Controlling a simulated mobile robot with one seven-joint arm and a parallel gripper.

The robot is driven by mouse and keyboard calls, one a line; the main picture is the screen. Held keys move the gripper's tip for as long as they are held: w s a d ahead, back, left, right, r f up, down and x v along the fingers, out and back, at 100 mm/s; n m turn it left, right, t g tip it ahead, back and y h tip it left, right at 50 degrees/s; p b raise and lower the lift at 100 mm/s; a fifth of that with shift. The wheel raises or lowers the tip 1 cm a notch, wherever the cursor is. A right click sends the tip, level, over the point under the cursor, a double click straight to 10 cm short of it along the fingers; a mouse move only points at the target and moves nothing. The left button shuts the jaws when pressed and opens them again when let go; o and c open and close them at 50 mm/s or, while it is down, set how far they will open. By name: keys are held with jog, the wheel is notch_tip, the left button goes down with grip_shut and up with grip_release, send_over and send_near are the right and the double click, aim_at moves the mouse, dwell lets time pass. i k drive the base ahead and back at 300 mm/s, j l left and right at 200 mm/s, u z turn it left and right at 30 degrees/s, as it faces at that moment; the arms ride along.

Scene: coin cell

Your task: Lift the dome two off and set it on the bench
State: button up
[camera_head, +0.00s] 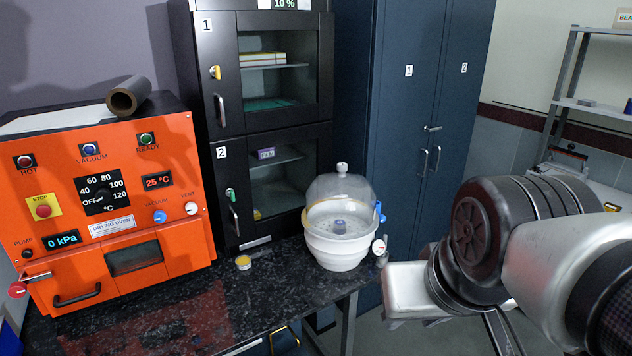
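The clear dome (341,196) with a small white knob on top sits on a white round vessel (338,249). The vessel stands on the dark speckled bench (190,318), near its right end. A small dark and purple item shows inside under the dome. A blue valve and a round gauge (378,247) are on the vessel's right side. My arm fills the lower right, to the right of the vessel and apart from it. My gripper's fingertips are not clearly visible; they seem to be hidden or out of frame.
An orange drying oven (110,215) stands on the bench at left. Black glass-door cabinets (225,170) numbered 1 and 2 rise behind. A small yellow-topped container (243,262) sits left of the vessel. The bench front, left of the vessel, is clear. Blue lockers (410,120) stand behind.

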aim_at(341, 203)
jog(key=i+l, duration=1.05)
jog(key=i, duration=0.2)
jog(key=i+l+u, duration=0.15)
jog(key=i, duration=0.35)
jog(key=l, duration=0.1)
